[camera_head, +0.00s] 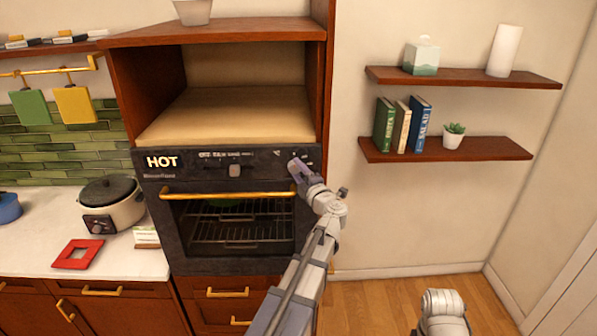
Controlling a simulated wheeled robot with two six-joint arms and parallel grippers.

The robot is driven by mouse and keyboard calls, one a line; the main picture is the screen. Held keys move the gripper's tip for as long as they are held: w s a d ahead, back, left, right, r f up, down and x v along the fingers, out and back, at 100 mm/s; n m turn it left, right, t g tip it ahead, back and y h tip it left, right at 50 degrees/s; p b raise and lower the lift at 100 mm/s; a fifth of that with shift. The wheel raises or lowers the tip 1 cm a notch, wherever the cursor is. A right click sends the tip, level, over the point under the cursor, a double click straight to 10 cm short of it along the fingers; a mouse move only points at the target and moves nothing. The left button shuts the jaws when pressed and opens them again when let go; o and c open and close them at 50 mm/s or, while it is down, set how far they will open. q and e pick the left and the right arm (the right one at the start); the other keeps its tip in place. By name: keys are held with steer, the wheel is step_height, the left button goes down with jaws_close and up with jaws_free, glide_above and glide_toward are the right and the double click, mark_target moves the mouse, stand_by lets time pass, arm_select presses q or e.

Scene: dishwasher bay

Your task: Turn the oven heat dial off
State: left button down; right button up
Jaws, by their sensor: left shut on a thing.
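The black oven (180,235) is built into a wooden cabinet, and its control panel shows a lit "HOT" sign (162,161). A knob (235,170) sits at the middle of the panel, with small white markings above it. My left gripper (297,165) is at the right end of the panel, over a set of white markings. It is shut on the heat dial there, which the fingers mostly hide. The dial's angle cannot be read. My right gripper is not in view; only part of my right arm shows at the bottom right.
A gold handle bar (230,195) runs across the oven door just below the panel. The counter on the left holds a cooker (112,205) and a red square (79,254). Shelves (445,149) with books are on the right wall. Open floor lies at the lower right.

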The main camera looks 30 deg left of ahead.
arm_select(q)
steer(key=shift+c, duration=1.5)
jaws_free()
steer(key=shift+d, duration=0.1)
steer(key=v, duration=0.7)
steer(key=shift+s+d, duration=0.25)
